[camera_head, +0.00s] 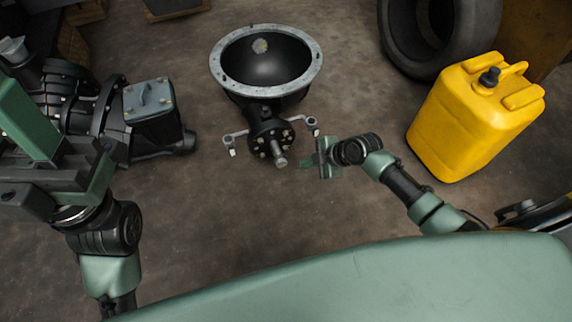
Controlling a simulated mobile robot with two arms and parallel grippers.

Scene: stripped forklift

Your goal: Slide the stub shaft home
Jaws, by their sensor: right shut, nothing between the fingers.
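The stub shaft (279,160) is a short pale metal end that sticks out toward me from the bolted flange of a black bell-shaped housing (265,103). How deep it sits cannot be told. My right gripper (305,162) is shut and empty, just to the right of the shaft's end, with a small gap in the picture. My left gripper (62,160) is large and close to the camera at the left edge, in front of a black machine unit. Its fingertips are not clear, and I cannot tell whether it is open.
A black machine unit with a grey-topped box (150,99) stands at the left. A yellow jerrycan (474,117) and black tyres (440,35) stand at the right. Light brackets (233,139) flank the flange. The floor in front of the housing is clear.

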